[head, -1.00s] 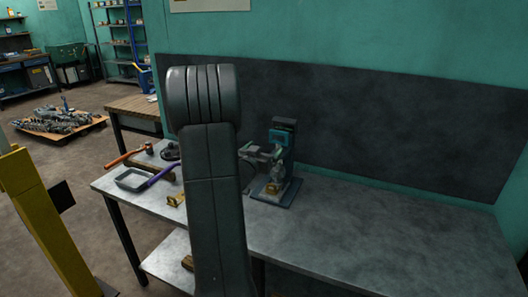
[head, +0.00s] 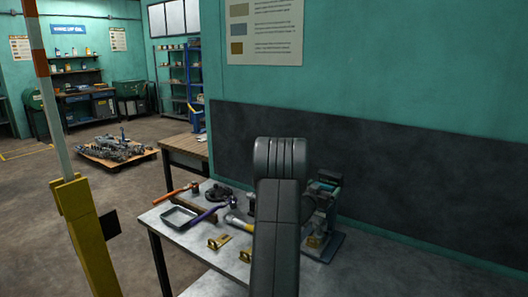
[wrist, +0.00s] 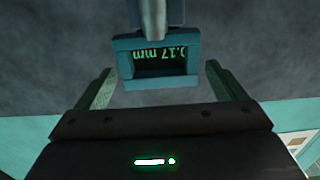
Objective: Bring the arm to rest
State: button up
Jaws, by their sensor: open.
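My gripper (wrist: 158,72) shows in the wrist view with its two fingers spread apart and nothing held between them. A teal gauge head (wrist: 125,44) with a lit screen shows between and beyond the fingertips; its upside-down reading looks like 0.17 mm. I cannot tell how close the fingers are to it. In the head view, my dark arm link stands upright in front of the bench and hides part of the gauge stand (head: 328,188). My gripper is not clearly seen there.
The grey bench (head: 192,240) holds a shallow tray (head: 179,217), an orange-handled hammer (head: 178,193), a purple-handled tool (head: 205,214) and brass brackets (head: 220,241). A yellow post (head: 88,240) stands at the left. A pallet of parts (head: 115,152) lies on the floor behind.

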jog(key=shift+w+d, duration=0.4)
jog(key=shift+w, duration=0.2)
jog(key=shift+s+r+p, duration=0.1)
jog(key=shift+r+p, duration=0.6)
jog(key=shift+r, duration=0.05)
